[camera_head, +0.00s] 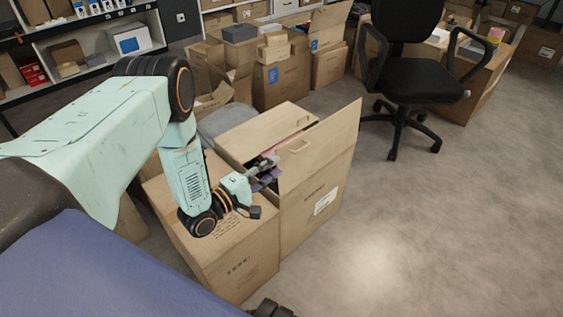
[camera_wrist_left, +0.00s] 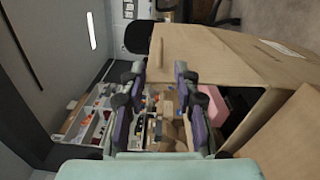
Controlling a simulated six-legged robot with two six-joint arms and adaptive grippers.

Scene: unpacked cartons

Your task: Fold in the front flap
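The open carton (camera_head: 310,210) stands mid-picture in the head view with a label on its side. A tall flap (camera_head: 328,143) with a hand hole rises from its right side. Another panel (camera_head: 262,131) lies across the far part of the top. My left gripper (camera_head: 266,174) is at the carton's near left upper edge. In the left wrist view its fingers (camera_wrist_left: 157,100) are apart with nothing between them. A broad cardboard panel (camera_wrist_left: 215,57) lies just beyond them, and pink and dark contents show in the opening. Contact is unclear.
A closed carton (camera_head: 235,252) stands under my left forearm, close against the open one. More cartons (camera_head: 283,82) and shelving (camera_head: 85,58) are behind. A black office chair (camera_head: 410,75) stands at the back right. The floor (camera_head: 440,240) on the right is clear.

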